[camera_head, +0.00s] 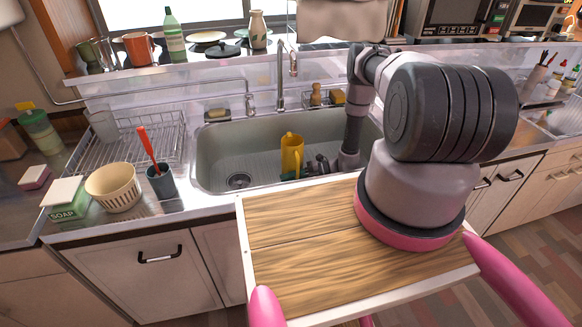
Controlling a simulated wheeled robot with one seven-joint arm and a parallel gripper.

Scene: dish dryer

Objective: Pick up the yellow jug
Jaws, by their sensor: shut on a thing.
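The yellow jug (291,152) stands roughly upright in the grey sink basin, right of the drain. My gripper (309,167) is down in the basin at the jug's right side, shut on it. The fingertips are small and dark here, so the exact grip point is hard to make out. A green item (289,176) shows at the jug's foot; I cannot tell what it is.
The sink's rim (205,190) surrounds the jug. The faucet (281,75) rises behind it. A wire dish rack (140,138), a cream basket (114,186) and a dark cup with a red utensil (160,181) stand on the left counter. The basin's left part is clear.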

